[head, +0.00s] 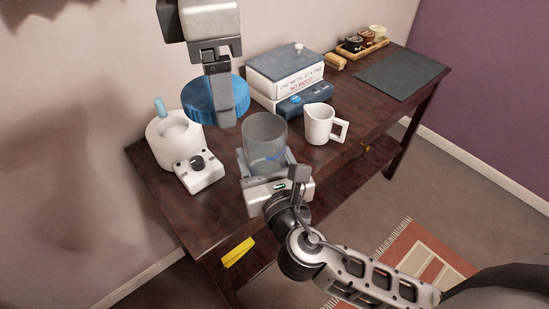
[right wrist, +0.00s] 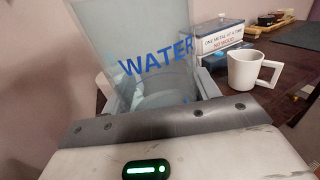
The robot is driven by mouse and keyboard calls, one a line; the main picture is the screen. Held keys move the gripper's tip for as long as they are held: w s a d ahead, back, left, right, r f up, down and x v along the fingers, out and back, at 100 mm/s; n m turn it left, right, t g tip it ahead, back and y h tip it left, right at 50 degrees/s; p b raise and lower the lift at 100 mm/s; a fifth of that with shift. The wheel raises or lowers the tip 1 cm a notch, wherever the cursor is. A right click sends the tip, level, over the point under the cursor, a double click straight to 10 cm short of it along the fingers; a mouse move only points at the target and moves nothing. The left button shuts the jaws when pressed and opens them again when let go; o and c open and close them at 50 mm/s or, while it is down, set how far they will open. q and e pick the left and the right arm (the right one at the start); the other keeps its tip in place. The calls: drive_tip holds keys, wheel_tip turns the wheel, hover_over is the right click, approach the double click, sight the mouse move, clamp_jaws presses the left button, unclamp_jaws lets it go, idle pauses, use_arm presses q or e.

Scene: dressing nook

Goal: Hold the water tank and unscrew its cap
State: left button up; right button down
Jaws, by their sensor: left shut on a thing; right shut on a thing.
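The water tank (head: 265,135) is a clear grey cylinder standing upright over the table, with an open-looking top. In the right wrist view the tank (right wrist: 130,45) fills the upper middle and shows blue "WATER" lettering. My right gripper (head: 266,163) is shut around the tank's lower part. The blue ribbed cap (head: 198,98) is off the tank, up and to its left. My left gripper (head: 221,108), coming down from the top, is shut on the cap and hides part of it. Whether the tank's bottom touches the table is hidden.
A white round base (head: 163,150) with a blue peg and a small white block (head: 207,178) stand left. A dark mat (head: 402,73) lies farther right.

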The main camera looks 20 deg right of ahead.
drive_tip(key=w+d+f+b, duration=0.1)
drive_tip(key=w+f+b, duration=0.1)
drive_tip(key=w+b, duration=0.1)
drive_tip(key=w+d+f+b, duration=0.1)
drive_tip(key=w+f+b, duration=0.2)
drive_tip(key=w, duration=0.1)
drive_tip(key=w+d+f+b, duration=0.1)
drive_tip(key=w+f+b, duration=0.2)
drive_tip(key=b, duration=0.1)
drive_tip(key=shift+w+f, duration=0.1)
drive_tip(key=shift+w, duration=0.3)
drive_tip(key=shift+w+d+f+b, duration=0.15)
drive_tip(key=shift+w+f+b, duration=0.15)
drive_tip(key=shift+w+b, duration=0.2)
drive_tip(key=shift+w+f, duration=0.15)
drive_tip(key=shift+f, duration=0.1)
drive_tip(key=f+b, duration=0.1)
drive_tip(key=b, duration=0.1)
drive_tip(key=f+b, duration=0.2)
drive_tip(key=b, duration=0.1)
drive_tip(key=shift+w+d+f, duration=0.1)
drive_tip(key=shift+w+f, duration=0.1)
drive_tip(key=shift+f, duration=0.1)
drive_tip(key=shift+r, duration=0.2)
